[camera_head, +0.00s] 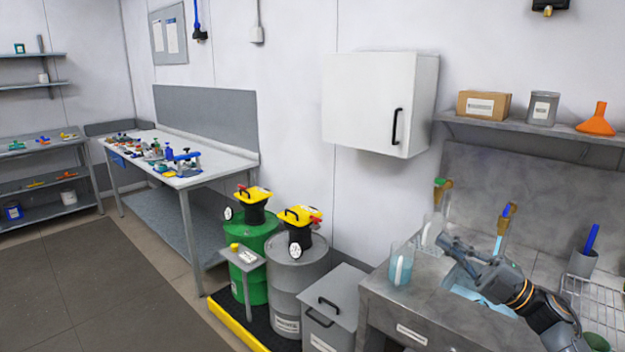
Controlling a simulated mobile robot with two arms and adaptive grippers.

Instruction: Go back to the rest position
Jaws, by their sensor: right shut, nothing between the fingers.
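My right arm reaches in from the lower right. My right gripper (446,243) is shut and empty above the grey sink counter, near the blue basin (481,300). My left gripper is not in view. Each has a black agitator with a yellow top, the left agitator (254,194) on the green drum and the right agitator (300,216) on the grey one. My gripper is well apart from both drums.
A clear pitcher (401,264) stands on the counter left of my gripper. A faucet (503,228) rises behind it, and a wire rack (598,306) lies to the right. A grey lidded bin (333,301) stands beside the counter. The floor (100,285) at left is clear.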

